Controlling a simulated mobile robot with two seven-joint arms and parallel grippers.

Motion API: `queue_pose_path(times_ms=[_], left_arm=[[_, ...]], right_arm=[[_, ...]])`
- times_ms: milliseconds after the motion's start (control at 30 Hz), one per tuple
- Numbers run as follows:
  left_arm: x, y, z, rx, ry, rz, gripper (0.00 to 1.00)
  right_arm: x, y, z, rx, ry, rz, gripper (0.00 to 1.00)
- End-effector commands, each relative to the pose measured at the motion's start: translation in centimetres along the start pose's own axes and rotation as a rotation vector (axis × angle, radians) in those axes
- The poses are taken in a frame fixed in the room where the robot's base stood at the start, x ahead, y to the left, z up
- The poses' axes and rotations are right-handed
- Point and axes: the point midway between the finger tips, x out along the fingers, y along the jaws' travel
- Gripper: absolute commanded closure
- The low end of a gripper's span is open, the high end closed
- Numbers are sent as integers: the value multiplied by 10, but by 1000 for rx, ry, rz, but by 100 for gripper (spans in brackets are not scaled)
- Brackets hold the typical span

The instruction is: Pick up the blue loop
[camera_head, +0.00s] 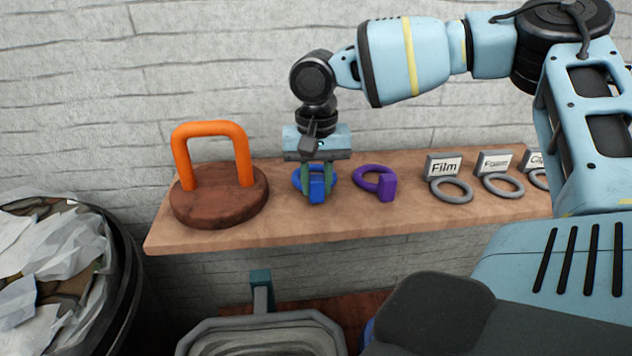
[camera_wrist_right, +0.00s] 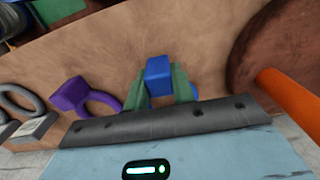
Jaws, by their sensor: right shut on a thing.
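The blue loop (camera_head: 317,190) is a ring with a block-shaped tab, on the wooden shelf in the head view. My right gripper (camera_head: 318,180) points down over it, with its green fingers on either side of the tab. In the right wrist view the blue tab (camera_wrist_right: 159,75) sits between the two green fingers of the right gripper (camera_wrist_right: 160,85), which is shut on it. Most of the ring is hidden behind the gripper there. I cannot tell whether the loop touches the shelf. My left gripper is not in view.
A purple loop (camera_head: 385,185) lies just right of the blue one. An orange arch on a round brown base (camera_head: 212,207) stands to the left. Grey rings with signs, one reading Film (camera_head: 444,167), are further right. A bin of paper (camera_head: 50,265) stands at lower left.

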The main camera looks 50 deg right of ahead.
Motion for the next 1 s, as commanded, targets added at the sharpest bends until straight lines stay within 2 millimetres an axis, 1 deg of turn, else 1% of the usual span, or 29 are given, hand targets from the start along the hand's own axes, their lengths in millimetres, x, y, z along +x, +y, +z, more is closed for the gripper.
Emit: queue_pose_path(times_ms=[33,200,400,533,733,833,867,933,967,1000], left_arm=[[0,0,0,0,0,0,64],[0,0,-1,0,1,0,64],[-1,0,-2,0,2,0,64],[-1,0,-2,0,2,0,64],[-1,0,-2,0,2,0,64],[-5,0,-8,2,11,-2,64],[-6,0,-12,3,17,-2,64],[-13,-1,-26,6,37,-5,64],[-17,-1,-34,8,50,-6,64],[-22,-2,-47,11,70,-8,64]], right_arm=[[-9,-1,-1,0,4,-3,97],[-42,-1,-1,0,6,-4,97],[-74,-1,0,0,4,-3,97],[-86,0,0,0,2,-1,97],[-91,0,0,-1,1,-2,97],[-102,1,1,-1,10,-9,97],[-108,1,2,-1,15,-14,97],[-131,4,4,-1,33,-31,97],[-144,5,6,-1,44,-41,97],[-164,8,9,-1,62,-57,97]])
